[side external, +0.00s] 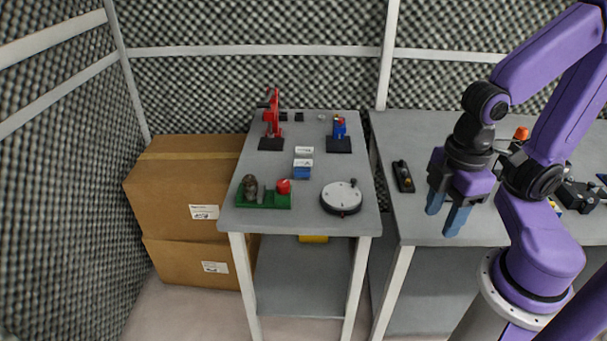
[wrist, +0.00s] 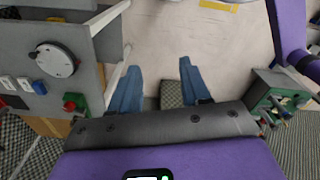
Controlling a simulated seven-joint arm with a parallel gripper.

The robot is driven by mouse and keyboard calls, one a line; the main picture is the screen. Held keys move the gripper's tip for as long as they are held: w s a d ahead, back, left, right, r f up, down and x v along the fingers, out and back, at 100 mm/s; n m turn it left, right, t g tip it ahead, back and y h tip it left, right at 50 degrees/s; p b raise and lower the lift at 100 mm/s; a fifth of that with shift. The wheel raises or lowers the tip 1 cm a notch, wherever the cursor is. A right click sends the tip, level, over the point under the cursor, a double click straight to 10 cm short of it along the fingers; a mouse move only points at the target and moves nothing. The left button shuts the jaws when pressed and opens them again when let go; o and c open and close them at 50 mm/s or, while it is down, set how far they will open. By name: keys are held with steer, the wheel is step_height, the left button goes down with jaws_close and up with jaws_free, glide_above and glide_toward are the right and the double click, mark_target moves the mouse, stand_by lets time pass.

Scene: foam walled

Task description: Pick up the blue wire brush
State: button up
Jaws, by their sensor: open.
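I cannot make out a blue wire brush for certain in either view. My gripper (side external: 445,213) is open and empty, with blue fingers pointing down over the front part of the right table. In the wrist view my gripper (wrist: 160,68) has its two fingers spread apart, with floor between and beyond them. A small blue and red object (side external: 339,128) stands on a black base at the back right of the narrow table. A small blue box (side external: 302,172) with a white top lies mid-table. Both are well to the left of my gripper.
The narrow table (side external: 318,217) also holds a red device (side external: 272,118), a green tray (side external: 263,205) and a round white-topped disc (side external: 341,196). A black bar-shaped item (side external: 403,176) lies on the right table (side external: 420,135). Cardboard boxes (side external: 182,185) stand left. A gap separates the tables.

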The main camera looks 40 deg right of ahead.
steer(key=o, duration=0.7)
